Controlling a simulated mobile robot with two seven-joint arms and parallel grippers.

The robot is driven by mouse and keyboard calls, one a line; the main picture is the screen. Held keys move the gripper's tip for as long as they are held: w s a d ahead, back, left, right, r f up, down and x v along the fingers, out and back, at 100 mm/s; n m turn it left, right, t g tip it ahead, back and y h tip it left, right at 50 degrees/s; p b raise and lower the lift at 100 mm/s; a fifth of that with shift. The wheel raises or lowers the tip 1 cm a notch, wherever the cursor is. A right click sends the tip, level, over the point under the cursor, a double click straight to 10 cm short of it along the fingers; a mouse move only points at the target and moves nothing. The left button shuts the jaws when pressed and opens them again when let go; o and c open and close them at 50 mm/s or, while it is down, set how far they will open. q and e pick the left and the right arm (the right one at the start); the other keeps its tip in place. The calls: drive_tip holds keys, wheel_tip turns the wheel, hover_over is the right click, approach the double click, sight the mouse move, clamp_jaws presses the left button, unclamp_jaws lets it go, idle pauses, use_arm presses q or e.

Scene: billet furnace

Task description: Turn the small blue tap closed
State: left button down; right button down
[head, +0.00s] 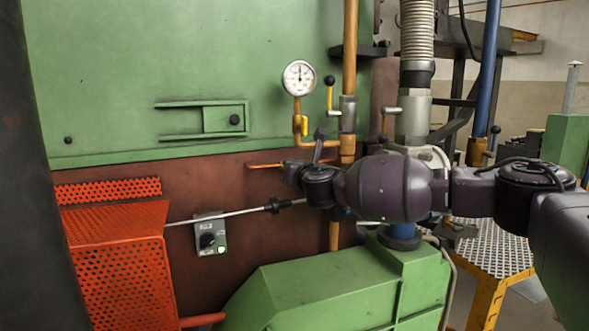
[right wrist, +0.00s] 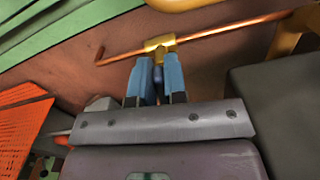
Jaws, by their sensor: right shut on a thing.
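In the right wrist view, a small brass tap body (right wrist: 159,43) sits on a thin copper pipe (right wrist: 220,33) that runs across the red-brown wall. The tap's small dark blue handle (right wrist: 158,74) hangs below the body. My right gripper (right wrist: 157,68) has its two blue fingers on either side of this handle and is shut on it. The fingers hide much of the handle, so its exact angle is hard to tell. In the head view, my right arm comes in from the right and hides the tap; part of the copper pipe (head: 265,165) shows left of it. My left gripper is not in view.
A red perforated guard (head: 115,270), a switch box (head: 209,234) and a green housing (head: 330,285) lie below and left.

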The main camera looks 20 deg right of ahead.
drive_tip(key=m, duration=0.3)
drive_tip(key=shift+d+f+m, duration=0.15)
drive_tip(key=shift+m, duration=0.15)
drive_tip(key=m, duration=0.4)
drive_tip(key=shift+d+f, duration=0.15)
drive_tip(key=m, duration=0.7)
drive_tip(key=shift+d+f, duration=0.15)
drive_tip(key=shift+f, duration=0.1)
drive_tip(key=c, duration=1.2)
unclamp_jaws()
drive_tip(key=shift+r, duration=0.1)
drive_tip(key=shift+o, duration=0.2)
drive_tip(key=shift+b, duration=0.3)
drive_tip(key=s+b, duration=0.1)
drive_tip(key=s, duration=0.9)
drive_tip(key=shift+s+d+b, duration=0.15)
drive_tip(key=shift+s+b, duration=0.2)
drive_tip(key=shift+s, duration=0.05)
